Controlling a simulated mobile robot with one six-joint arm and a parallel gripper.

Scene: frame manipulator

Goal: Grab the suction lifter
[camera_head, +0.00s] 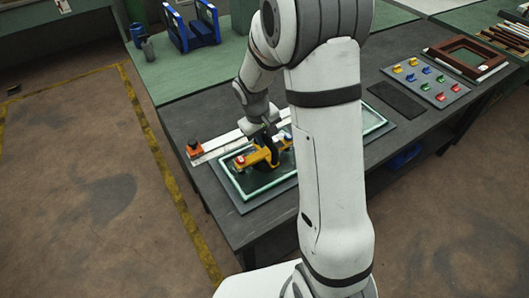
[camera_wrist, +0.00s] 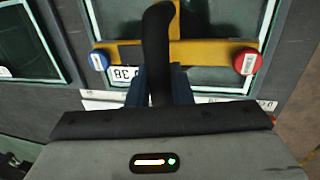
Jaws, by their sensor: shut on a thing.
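The suction lifter (camera_head: 259,159) is a yellow bar with a black handle, a red knob at one end and a blue knob at the other. It lies over a glass pane (camera_head: 262,188) on the dark worktable. My gripper (camera_head: 265,136) is above the lifter and shut on its black handle. In the wrist view the fingers (camera_wrist: 160,86) straddle the handle (camera_wrist: 158,45), and the yellow bar (camera_wrist: 205,52) runs crosswise beyond them. Whether the lifter's cups touch the glass is hidden.
A pale straightedge (camera_head: 222,143) with an orange block (camera_head: 194,148) lies behind the lifter. A dark mat (camera_head: 396,100), a board of coloured clips (camera_head: 427,82) and a brown frame (camera_head: 466,58) lie to the right. A blue rack (camera_head: 191,28) stands at the back left.

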